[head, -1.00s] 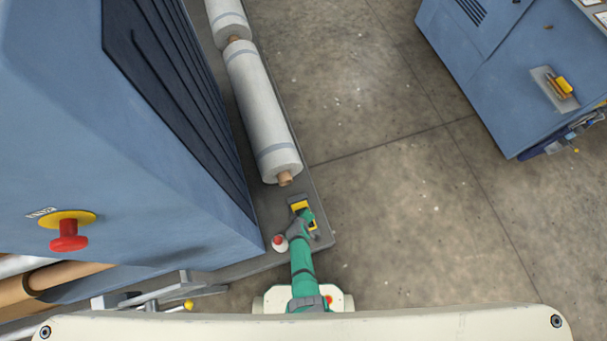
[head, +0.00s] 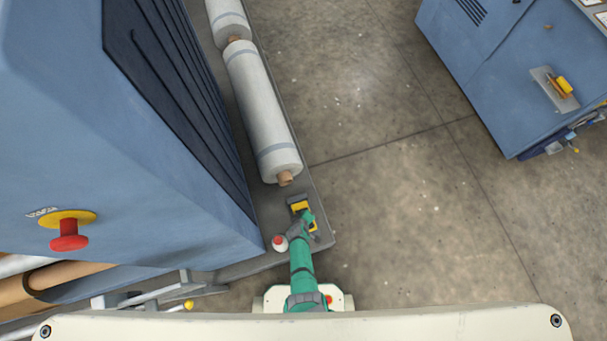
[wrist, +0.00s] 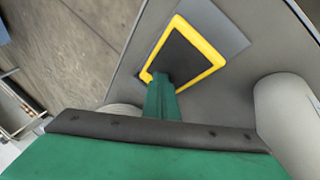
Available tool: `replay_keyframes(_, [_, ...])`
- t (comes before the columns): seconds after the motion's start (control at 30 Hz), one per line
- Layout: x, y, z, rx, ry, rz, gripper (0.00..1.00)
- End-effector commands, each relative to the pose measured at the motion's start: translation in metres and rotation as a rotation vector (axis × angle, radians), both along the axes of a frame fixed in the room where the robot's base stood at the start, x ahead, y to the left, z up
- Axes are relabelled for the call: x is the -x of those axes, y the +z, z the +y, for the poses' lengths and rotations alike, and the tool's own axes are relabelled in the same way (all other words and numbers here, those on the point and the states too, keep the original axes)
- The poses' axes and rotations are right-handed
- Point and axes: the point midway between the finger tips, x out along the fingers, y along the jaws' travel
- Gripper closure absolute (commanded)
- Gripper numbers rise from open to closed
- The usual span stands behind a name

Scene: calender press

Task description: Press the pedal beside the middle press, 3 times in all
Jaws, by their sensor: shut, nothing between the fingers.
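The pedal (head: 300,207) is a dark pad with a yellow rim, on the grey plinth beside the blue press (head: 190,190). In the wrist view the pedal (wrist: 190,56) shows at the upper middle, its rim mostly clear. My gripper (head: 309,217) is shut and empty, at the near end of the pedal. In the wrist view its green fingertips (wrist: 162,80) overlap the pedal's near corner. I cannot tell whether they touch it. My gripper and forearm hide part of the pedal in the head view.
A white wrapped roll (head: 263,110) lies on the plinth beyond the pedal. A red emergency button (head: 69,235) sits on the press. Open concrete floor (head: 400,220) lies to the right.

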Motion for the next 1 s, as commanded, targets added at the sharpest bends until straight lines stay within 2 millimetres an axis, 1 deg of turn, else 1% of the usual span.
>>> replay_keyframes(1.0, [0.005,-0.011,-0.002,0.003,-0.002,0.003,1.00])
